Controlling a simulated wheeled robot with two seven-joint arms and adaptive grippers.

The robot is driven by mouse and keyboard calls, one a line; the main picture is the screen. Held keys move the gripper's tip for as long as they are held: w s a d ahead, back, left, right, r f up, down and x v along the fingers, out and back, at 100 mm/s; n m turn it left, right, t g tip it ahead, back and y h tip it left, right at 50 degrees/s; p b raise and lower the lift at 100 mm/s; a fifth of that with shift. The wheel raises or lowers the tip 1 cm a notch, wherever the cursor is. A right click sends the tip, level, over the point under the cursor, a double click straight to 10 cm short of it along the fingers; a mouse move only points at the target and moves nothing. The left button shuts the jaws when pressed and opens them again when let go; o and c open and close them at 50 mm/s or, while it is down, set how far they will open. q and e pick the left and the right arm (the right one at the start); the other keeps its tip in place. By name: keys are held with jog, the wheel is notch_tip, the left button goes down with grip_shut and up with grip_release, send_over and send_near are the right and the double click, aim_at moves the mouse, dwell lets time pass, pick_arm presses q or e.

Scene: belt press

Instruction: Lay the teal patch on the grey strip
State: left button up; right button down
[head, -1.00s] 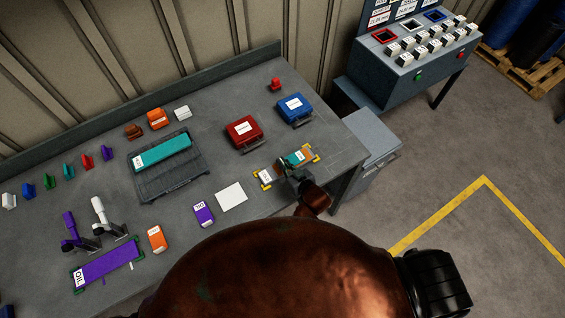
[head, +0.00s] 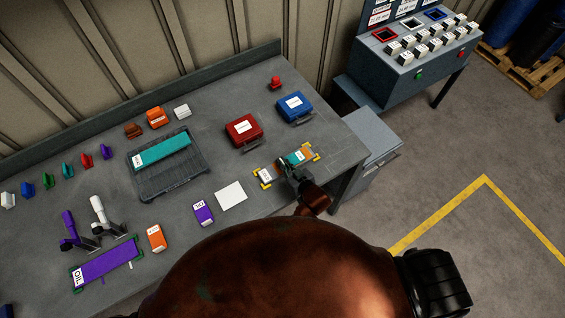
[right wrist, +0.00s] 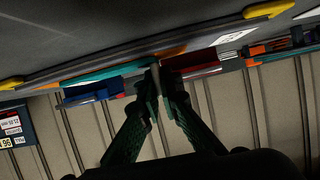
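The grey strip (head: 277,167) lies between yellow corner brackets at the right end of the bench, with a white label on its left part and orange areas. The teal patch (head: 300,157) is at its right part; it also shows in the right wrist view (right wrist: 100,76). I cannot tell whether it rests flat or sits just above the strip. My right gripper (head: 284,164) is over the strip at the patch's left end. Its green fingertips (right wrist: 162,68) are close together there; whether they grip the patch is unclear. My left gripper is out of view.
A red case (head: 243,131) and a blue case (head: 295,108) stand behind the strip. A white card (head: 231,196) lies left of it. A dark tray (head: 190,180) with a long teal strip (head: 163,149) is farther left. The bench's right edge is near.

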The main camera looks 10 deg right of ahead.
jog(key=c, duration=2.1)
grip_release()
jog(key=shift+f, duration=0.1)
jog(key=v, duration=1.2)
